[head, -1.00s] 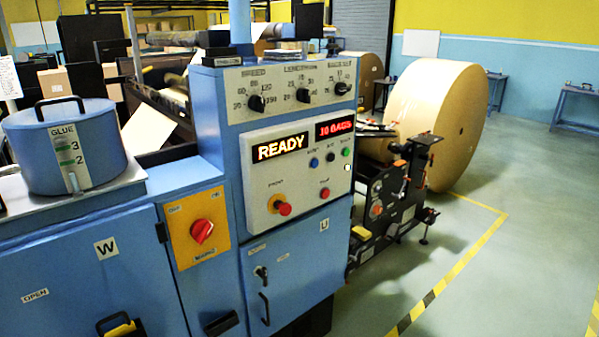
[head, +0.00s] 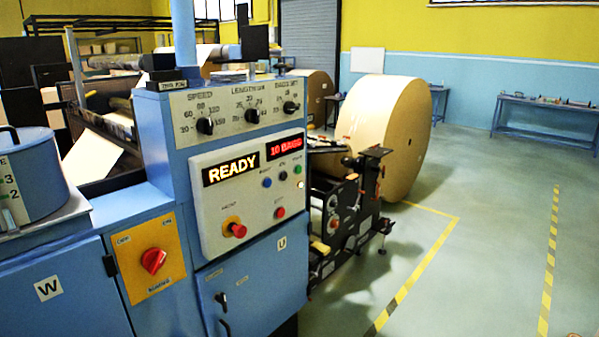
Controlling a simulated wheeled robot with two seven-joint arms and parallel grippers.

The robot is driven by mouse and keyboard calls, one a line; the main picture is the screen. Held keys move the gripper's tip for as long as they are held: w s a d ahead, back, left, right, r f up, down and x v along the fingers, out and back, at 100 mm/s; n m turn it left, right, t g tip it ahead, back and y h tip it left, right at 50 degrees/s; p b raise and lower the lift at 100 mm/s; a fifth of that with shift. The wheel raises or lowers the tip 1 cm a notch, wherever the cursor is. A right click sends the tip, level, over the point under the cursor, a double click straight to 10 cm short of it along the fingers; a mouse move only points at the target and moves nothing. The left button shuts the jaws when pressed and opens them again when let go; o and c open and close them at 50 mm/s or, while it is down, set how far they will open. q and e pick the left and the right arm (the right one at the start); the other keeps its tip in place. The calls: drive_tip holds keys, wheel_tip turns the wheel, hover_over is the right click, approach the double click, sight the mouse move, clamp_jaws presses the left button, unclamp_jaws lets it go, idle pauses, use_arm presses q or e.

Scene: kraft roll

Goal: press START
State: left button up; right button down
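The control panel (head: 215,205) is a pale plate on the front of the blue machine. Its display (head: 231,170) reads READY, and a red display (head: 285,147) beside it reads 10 BAGS. Below the red display are a blue button (head: 267,182), a black button (head: 282,175) and a green button (head: 297,170). Their small labels are too blurred to read surely, so I cannot tell which says START. A red button (head: 280,212) sits lower, and a red mushroom button (head: 237,230) on yellow sits at lower left. Neither gripper is in view.
Three knobs (head: 204,126) sit above the panel. A red rotary switch (head: 154,261) on a yellow plate is at its lower left. A blue glue pot (head: 35,180) stands at far left. A large kraft roll (head: 385,140) is behind. Floor at right is clear, with striped tape (head: 415,270).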

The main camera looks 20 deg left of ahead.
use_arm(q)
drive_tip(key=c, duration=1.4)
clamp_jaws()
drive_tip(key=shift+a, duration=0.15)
